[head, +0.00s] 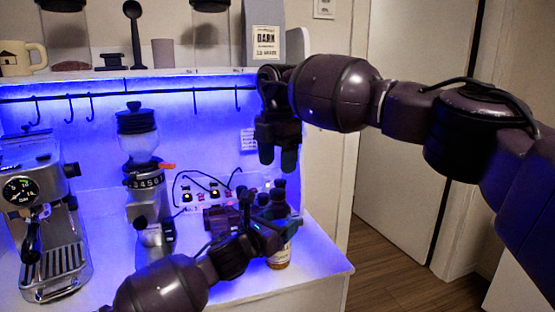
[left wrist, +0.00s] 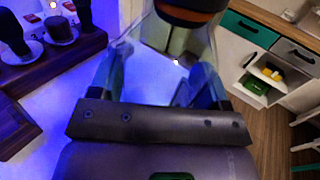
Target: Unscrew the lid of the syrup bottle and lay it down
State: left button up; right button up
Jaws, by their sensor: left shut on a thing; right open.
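The syrup bottle (head: 281,257) stands at the right front of the lit counter, with a pale label and amber showing low down. My left gripper (head: 268,228) is shut on the bottle from the left and hides much of its upper part. In the left wrist view, my left gripper's fingers (left wrist: 163,85) are on either side of a see-through body. A dark piece with an orange edge shows above them; I cannot tell which part it is. My right gripper (head: 277,160) is open and points down above the bottle, apart from it. The lid is hard to tell among dark shapes.
An espresso machine (head: 45,220) and a coffee grinder (head: 145,180) stand left on the counter. A panel with switches and cables (head: 208,190) is behind my left gripper. The counter ends just right of the bottle.

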aim_at(277, 191)
jog(key=shift+f+m, duration=0.1)
jog(key=shift+m, duration=0.2)
jog(key=shift+f, duration=3.9)
jog(key=shift+c, duration=0.4)
